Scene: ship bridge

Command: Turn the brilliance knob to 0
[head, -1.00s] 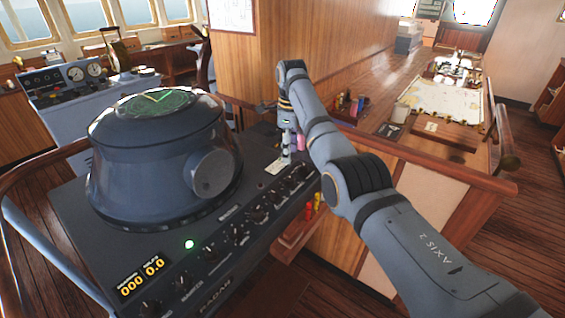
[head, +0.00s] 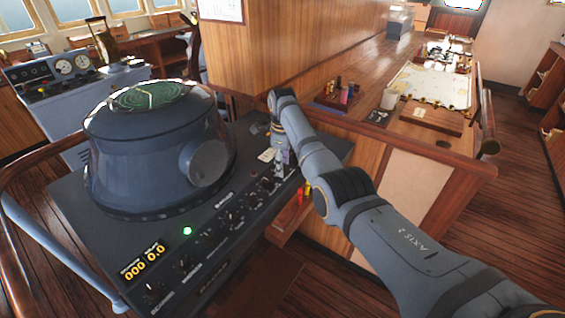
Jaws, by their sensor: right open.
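The radar console's front panel (head: 215,255) carries a row of small dark knobs running from lower left to upper right. The labels are too small to read, so I cannot tell which knob is the brilliance knob. My right gripper (head: 281,168) is open and points down over the far right end of the row, close above the panel. It hides part of the knobs there, and I cannot tell whether its fingers touch one. My left gripper is not in view.
The large round radar hood (head: 155,150) stands on the console left of my gripper. A green light (head: 187,231) and a yellow digital display (head: 143,262) are at the near left. A wooden chart counter (head: 375,130) lies behind my right arm. The floor at right is clear.

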